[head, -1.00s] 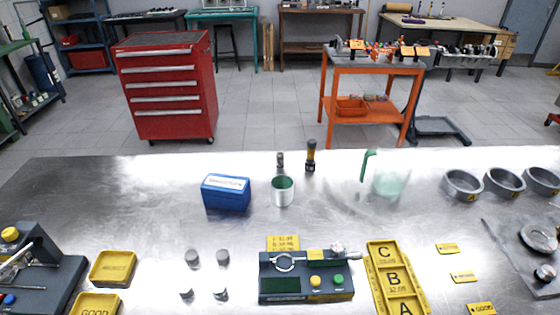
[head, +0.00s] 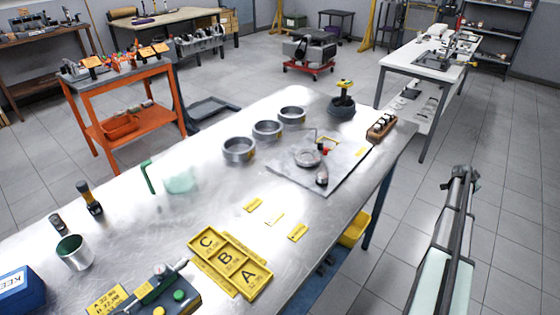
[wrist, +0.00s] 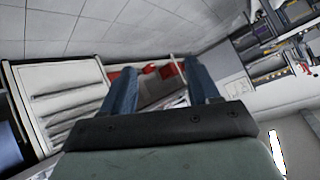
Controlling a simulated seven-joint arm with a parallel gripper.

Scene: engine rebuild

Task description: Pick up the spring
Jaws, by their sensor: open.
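I cannot make out a spring in either current view. The steel workbench (head: 120,210) fills the left and middle of the head view. On its right end a grey mat (head: 345,165) carries a few small metal parts, too small to name surely. My gripper (head: 462,175) stands raised at the right of the head view, off the bench's right side and over the floor. In the wrist view my gripper (wrist: 160,70) has its two fingers spread wide with nothing between them.
On the bench are several metal rings (head: 239,151), a yellow A-B-C tray (head: 228,262), a green-lined cup (head: 75,253), a clear jug (head: 181,181) with a green handle and a wooden block (head: 381,126). An orange cart (head: 118,128) stands behind.

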